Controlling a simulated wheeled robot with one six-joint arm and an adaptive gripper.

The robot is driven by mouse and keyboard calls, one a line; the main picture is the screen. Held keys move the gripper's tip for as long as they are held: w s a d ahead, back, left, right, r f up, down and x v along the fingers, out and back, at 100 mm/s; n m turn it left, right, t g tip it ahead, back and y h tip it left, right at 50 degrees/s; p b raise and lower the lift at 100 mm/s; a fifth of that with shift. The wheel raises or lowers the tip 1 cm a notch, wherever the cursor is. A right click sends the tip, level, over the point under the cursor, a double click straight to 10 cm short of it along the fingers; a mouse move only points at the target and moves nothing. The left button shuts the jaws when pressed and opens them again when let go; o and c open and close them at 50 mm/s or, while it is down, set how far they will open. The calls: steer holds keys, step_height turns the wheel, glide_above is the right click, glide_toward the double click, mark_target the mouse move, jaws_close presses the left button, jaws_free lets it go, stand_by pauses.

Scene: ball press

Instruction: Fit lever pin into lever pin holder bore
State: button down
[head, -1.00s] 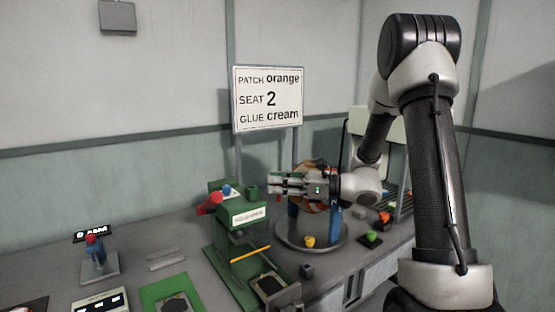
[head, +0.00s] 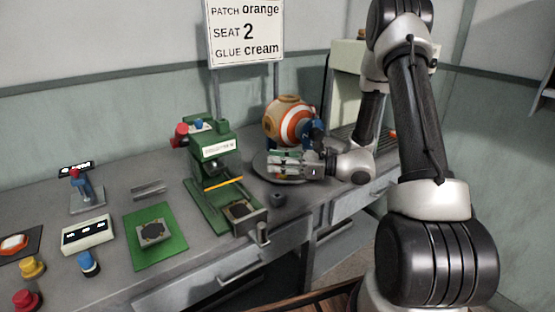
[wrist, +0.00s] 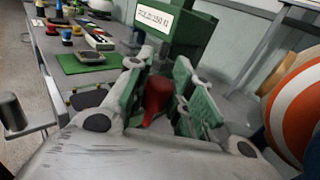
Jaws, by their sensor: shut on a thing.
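My gripper (head: 285,164) is to the right of the green press, near the turntable. In the wrist view its green-padded fingers (wrist: 157,100) are closed around a red piece (wrist: 157,92), narrow at one end and wider at the other. It looks like the lever pin; its far end is hidden by the fingers. A small dark block (head: 277,199) sits on the bench right of the press, below my gripper and apart from it; it may be the lever pin holder, but I cannot make out a bore.
The green press (head: 213,158) has red and blue knobs and a tray pulled forward. A green mat (head: 172,246) and control box (head: 87,235) lie left. The sign (head: 244,30) stands behind.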

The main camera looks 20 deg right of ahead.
mark_target(277, 176)
steer(key=shift+f, duration=2.55)
steer(key=shift+f, duration=2.35)
steer(key=c, duration=1.2)
jaws_free()
steer(key=v, duration=1.2)
